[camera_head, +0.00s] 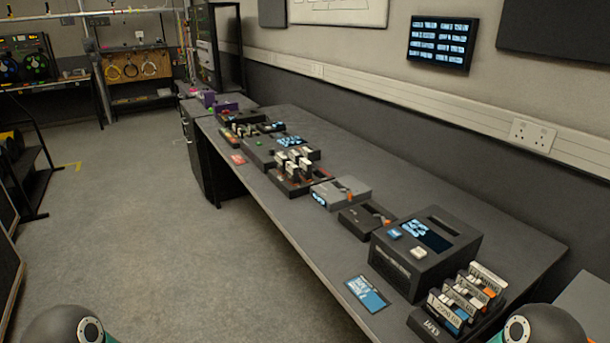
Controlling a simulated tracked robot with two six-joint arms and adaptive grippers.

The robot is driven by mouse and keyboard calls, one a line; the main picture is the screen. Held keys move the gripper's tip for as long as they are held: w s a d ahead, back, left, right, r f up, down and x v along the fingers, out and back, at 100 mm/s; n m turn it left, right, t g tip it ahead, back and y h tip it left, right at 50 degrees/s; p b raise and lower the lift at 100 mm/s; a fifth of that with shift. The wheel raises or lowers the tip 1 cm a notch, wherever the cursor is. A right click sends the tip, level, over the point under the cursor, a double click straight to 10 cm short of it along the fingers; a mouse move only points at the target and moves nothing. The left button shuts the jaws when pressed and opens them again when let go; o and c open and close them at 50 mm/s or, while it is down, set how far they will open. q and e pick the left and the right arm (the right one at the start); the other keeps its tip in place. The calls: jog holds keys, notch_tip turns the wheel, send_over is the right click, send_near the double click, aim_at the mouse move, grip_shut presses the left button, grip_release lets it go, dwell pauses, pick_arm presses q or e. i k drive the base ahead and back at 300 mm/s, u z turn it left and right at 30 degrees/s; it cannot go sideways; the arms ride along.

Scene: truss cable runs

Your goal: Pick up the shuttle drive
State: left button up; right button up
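I cannot tell for sure which item is the shuttle drive. A light grey box (339,193) with an orange lever lies on the long dark desk (285,215). A dark box (366,219) with an orange part lies just right of it. A rack (428,325) at the near right end holds several upright labelled cartridges (466,291). Another rack (287,182) in the middle of the desk holds several upright cartridges. Only parts of my arms show at the bottom left and bottom right corners. Both my grippers are out of view.
A large dark device (408,267) with a screen and buttons stands beside the near rack. The floor (150,235) left of the desk is clear. A wall screen (441,43) hangs above.

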aim_at(306, 166)
jog(key=u, duration=0.35)
jog(key=k, duration=1)
jog(key=u, duration=1.2)
jog(key=i, duration=2.75)
jog(key=z, duration=0.75)
jog(key=i, duration=1.15)
jog(key=z, duration=1.3)
jog(key=i, duration=0.75)
jog(key=z, duration=0.3)
jog(key=k, duration=0.35)
jog(key=z, duration=0.05)
